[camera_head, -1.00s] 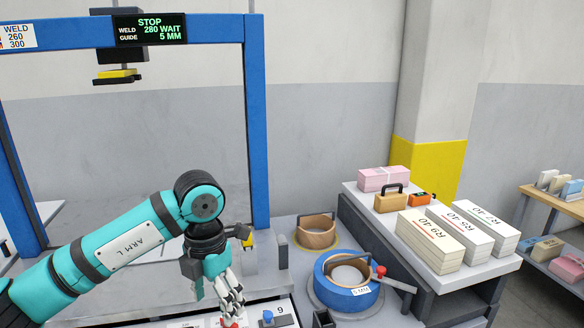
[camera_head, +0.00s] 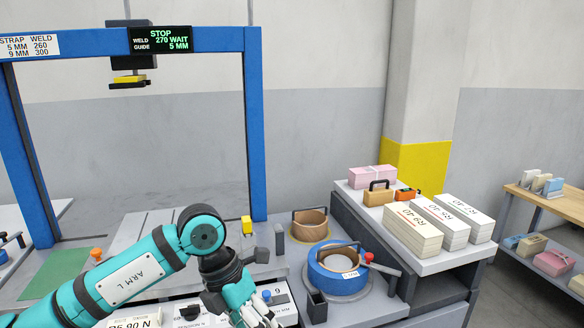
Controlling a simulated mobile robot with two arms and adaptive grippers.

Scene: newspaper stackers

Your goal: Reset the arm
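My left arm, teal and marked ARM L, comes in from the lower left. My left gripper (camera_head: 262,318) hangs low at the bottom edge over the front panel, and its fingertips are partly cut off, so its opening cannot be made out. A blue-framed strapping machine (camera_head: 254,130) stands behind the arm. Its display (camera_head: 159,40) reads STOP, WELD 270 WAIT, GUIDE 5 MM. My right gripper is not in view.
A blue strap reel (camera_head: 335,268) and a tan reel (camera_head: 309,226) lie right of the machine. A side bench (camera_head: 450,262) holds several paper stacks, a pink bundle (camera_head: 372,176) and a tan tool (camera_head: 379,196). A shelf (camera_head: 540,200) stands far right.

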